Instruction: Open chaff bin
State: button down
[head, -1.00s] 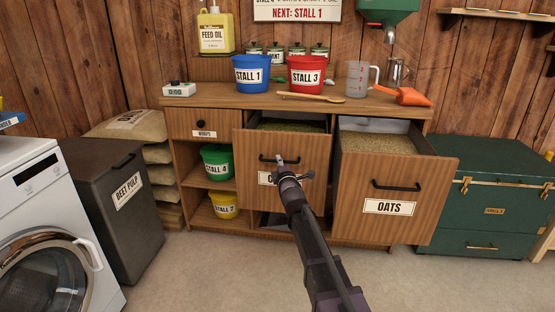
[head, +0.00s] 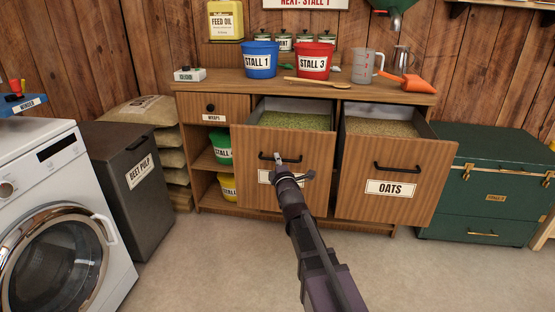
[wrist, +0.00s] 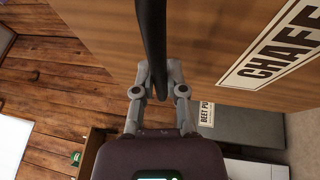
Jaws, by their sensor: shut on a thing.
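The chaff bin (head: 247,142) is a wooden tilt-front or drawer bin in the middle of the cabinet, standing out from it with green-tinged chaff (head: 295,120) visible inside. Its label in the wrist view (wrist: 275,58) reads CHAFF; in the head view my arm partly hides it. My gripper (head: 279,160) is at the bin's black handle (head: 266,156). In the wrist view my gripper (wrist: 159,92) has its fingers on both sides of the dark handle bar (wrist: 152,45), shut on it.
The oats bin (head: 360,185) beside it on the right also stands open. A grey beet pulp bin (head: 150,205) and a washing machine (head: 50,160) are at the left. A green chest (head: 490,160) is at the right. Buckets, including a blue one (head: 261,60), stand on the counter. The floor in front is clear.

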jog(key=shift+a, duration=0.1)
jog(key=c, duration=0.8)
grip_release()
jog(key=shift+r, duration=0.1)
jog(key=shift+o, duration=0.6)
jog(key=shift+w+d, duration=0.1)
jog(key=shift+d, duration=0.1)
jog(key=shift+d, duration=0.1)
